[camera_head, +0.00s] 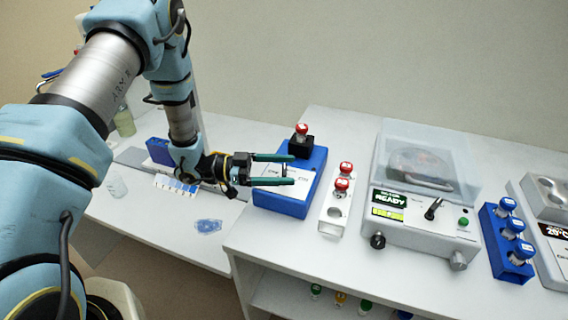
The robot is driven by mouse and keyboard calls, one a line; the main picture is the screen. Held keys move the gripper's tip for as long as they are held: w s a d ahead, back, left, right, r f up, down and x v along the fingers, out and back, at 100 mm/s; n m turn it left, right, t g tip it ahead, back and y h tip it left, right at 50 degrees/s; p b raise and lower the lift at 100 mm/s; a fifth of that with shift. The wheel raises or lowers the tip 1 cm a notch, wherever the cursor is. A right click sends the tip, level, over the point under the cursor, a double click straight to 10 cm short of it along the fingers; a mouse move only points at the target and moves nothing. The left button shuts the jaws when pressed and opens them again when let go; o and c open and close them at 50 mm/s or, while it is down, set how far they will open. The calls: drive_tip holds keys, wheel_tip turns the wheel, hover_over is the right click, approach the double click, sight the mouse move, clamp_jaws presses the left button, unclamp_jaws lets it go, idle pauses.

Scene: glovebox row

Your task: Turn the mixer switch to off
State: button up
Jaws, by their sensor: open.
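A blue box-shaped device (282,205) with a white top plate stands at the left end of the right-hand bench. A black holder (300,148) at its back carries a red-capped vial (301,130). This looks like the mixer, but its label is too small to read. My gripper (291,169) reaches in from the left over the white plate, its two green fingers apart and pointing right. A small dark upright part shows between the fingertips and may be the switch; its setting cannot be told. The fingers and wrist hide part of the plate. I cannot tell whether they touch it.
A white rack (333,227) with red-capped vials stands just right of the blue device. Further right are a lidded machine (420,232) reading READY, with a black lever, and a blue rack (494,238) of vials. The lower left bench holds a blue patch (208,226).

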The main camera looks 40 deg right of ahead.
drive_tip(key=shift+s+d, duration=0.1)
drive_tip(key=shift+d, duration=0.1)
drive_tip(key=c, duration=1.4)
